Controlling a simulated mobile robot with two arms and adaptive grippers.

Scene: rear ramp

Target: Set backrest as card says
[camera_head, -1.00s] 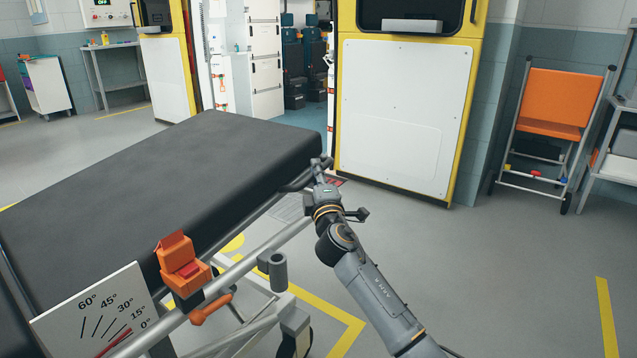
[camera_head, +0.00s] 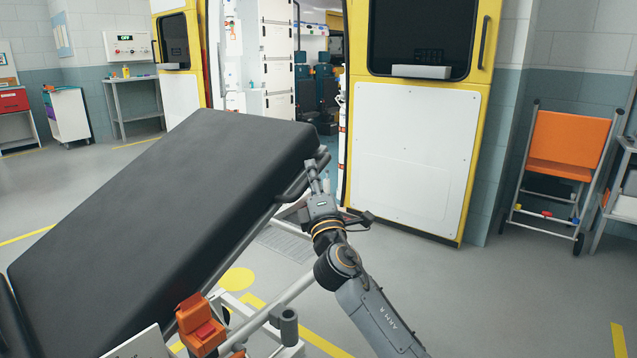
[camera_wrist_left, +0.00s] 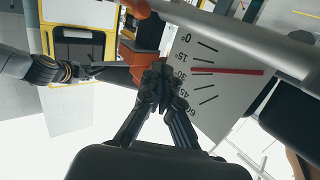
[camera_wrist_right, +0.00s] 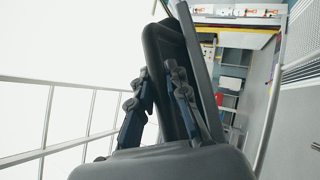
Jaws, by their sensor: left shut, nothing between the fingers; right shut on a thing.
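The black backrest (camera_head: 170,190) of the stretcher is tilted up, its far end raised. My right gripper (camera_head: 317,178) is shut on the dark bar (camera_head: 292,190) at the backrest's raised corner; the bar also shows between its fingers in the right wrist view (camera_wrist_right: 160,45). The white angle scale (camera_wrist_left: 225,105) shows in the left wrist view, its red pointer (camera_wrist_left: 235,71) lying about at the 30° mark. My left gripper (camera_wrist_left: 160,78) is shut and empty in front of the scale's edge; the head view does not show it. I cannot make out a card.
An orange latch block (camera_head: 200,325) sits on the stretcher's side rail (camera_head: 262,315). The ambulance's open yellow-edged door (camera_head: 415,150) stands behind. An orange folding chair (camera_head: 570,145) is at the right wall. The floor right of my arm is clear.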

